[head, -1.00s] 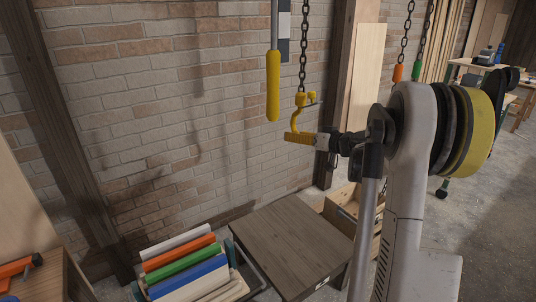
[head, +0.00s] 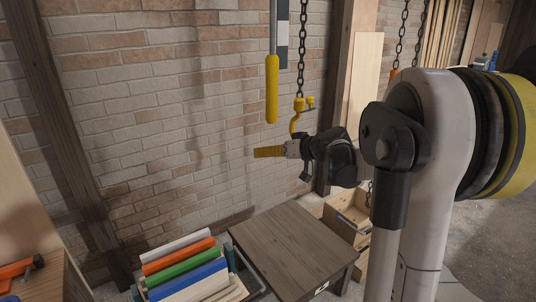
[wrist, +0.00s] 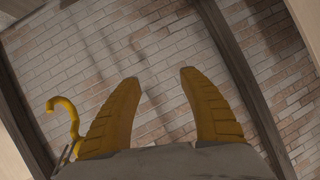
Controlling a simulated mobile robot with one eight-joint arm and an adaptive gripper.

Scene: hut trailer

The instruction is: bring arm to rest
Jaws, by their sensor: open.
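My gripper (head: 268,152) has yellow fingers and points left in the head view, in front of the brick wall. The wrist view shows the two fingers (wrist: 162,85) spread apart with nothing between them. My arm fills the right side of the head view. A yellow hook (head: 296,118) hangs on a chain (head: 301,60) just above and behind the gripper in the head view. The hook also shows at the left of the fingers in the wrist view (wrist: 66,115). I cannot tell whether the hook touches the gripper.
A yellow-handled bar (head: 271,88) hangs left of the chain. An orange tool (head: 17,268) lies at lower left. The space before the brick wall (head: 170,110) is open.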

